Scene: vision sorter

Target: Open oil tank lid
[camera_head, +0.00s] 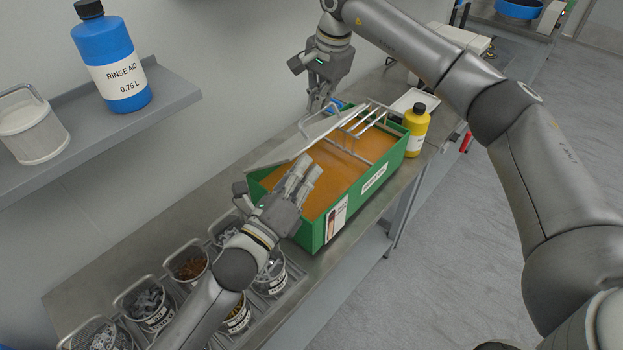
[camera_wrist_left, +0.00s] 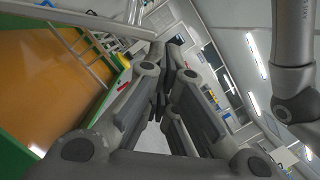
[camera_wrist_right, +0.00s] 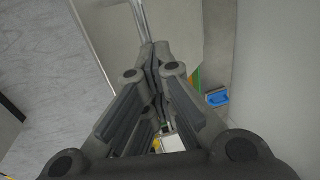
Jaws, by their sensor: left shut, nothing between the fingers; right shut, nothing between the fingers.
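The green oil tank (camera_head: 370,188) stands on the metal bench, with brown oil (camera_head: 340,170) visible inside. Its pale grey lid (camera_head: 290,149) is tilted up along the wall side, leaving the top largely uncovered. My left gripper (camera_head: 312,166) is shut and empty, over the tank's near-left part, overlapping the lid's edge; I cannot tell if they touch. The left wrist view shows the oil (camera_wrist_left: 50,80) beside its fingers. My right gripper (camera_head: 314,108) is shut and empty, pointing down beyond the lid near the wall; contact with the lid is unclear.
A wire rack (camera_head: 371,122) sits across the tank's far end. A yellow bottle (camera_head: 415,128) stands close beside it. Several bins of small parts (camera_head: 188,264) line the bench at the near left. A shelf (camera_head: 130,122) holds a blue rinse aid bottle (camera_head: 112,62).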

